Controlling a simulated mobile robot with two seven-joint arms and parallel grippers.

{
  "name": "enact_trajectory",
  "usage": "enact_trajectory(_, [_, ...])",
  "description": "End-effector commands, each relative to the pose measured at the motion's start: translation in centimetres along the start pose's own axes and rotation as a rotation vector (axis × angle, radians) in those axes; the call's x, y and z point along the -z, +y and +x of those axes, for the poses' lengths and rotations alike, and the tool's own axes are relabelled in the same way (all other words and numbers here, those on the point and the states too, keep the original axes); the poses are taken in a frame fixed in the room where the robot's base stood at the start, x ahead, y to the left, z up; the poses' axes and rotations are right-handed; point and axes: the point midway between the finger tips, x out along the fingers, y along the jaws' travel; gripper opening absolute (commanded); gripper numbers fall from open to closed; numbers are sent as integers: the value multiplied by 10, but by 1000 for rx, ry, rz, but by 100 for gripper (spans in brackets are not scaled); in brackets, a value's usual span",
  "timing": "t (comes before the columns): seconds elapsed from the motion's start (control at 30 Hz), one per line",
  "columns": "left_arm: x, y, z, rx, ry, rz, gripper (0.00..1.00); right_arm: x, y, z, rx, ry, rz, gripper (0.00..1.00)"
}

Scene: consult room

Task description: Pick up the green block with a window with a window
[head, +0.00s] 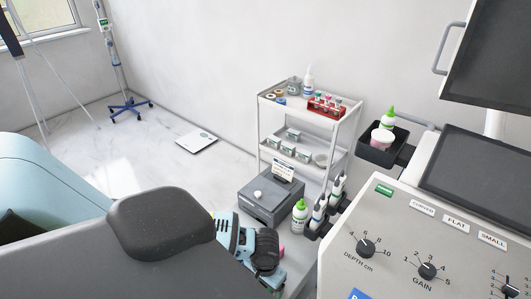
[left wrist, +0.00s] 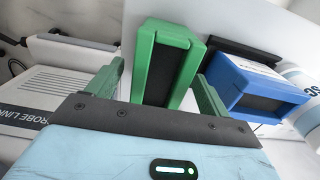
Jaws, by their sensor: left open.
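The green block (left wrist: 165,60), with a dark window in its face, stands in the middle of the left wrist view. My left gripper (left wrist: 160,75) is open, with one green finger on each side of the block in the picture. I cannot tell whether the fingertips reach past its near face or touch it. In the head view my blue and black left wrist (head: 245,242) is low in the middle; its fingers are hidden, and I cannot make out the green block there. My right gripper is not in view.
A blue block (left wrist: 262,88) with a window stands close right of the green one, a white bottle (left wrist: 303,92) beyond it. A grey box (head: 272,200), a green-capped bottle (head: 299,214) and a control console (head: 400,235) crowd my wrist. A white trolley (head: 262,130) stands behind.

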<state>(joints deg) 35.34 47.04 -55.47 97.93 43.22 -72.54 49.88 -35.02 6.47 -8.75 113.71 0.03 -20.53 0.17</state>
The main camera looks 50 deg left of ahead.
Motion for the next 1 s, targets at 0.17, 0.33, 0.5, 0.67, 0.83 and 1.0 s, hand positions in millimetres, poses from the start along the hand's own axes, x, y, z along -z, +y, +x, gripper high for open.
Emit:
enact_trajectory(0.17, [-1, 0, 27, 0, -4, -1, 80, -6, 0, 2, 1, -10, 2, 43])
enact_trajectory(0.33, [-1, 0, 36, 0, -1, 0, 80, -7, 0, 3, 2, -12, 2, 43])
enact_trajectory(0.5, [0, 0, 35, 0, 0, 0, 80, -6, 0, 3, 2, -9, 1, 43])
enact_trajectory(0.67, [0, 0, 35, 0, 0, 0, 63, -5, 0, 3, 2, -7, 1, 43])
enact_trajectory(0.83, [0, 0, 35, 0, 0, 0, 41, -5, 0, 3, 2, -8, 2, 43])
enact_trajectory(1.0, [0, 0, 35, 0, 0, 0, 18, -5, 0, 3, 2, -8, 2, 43])
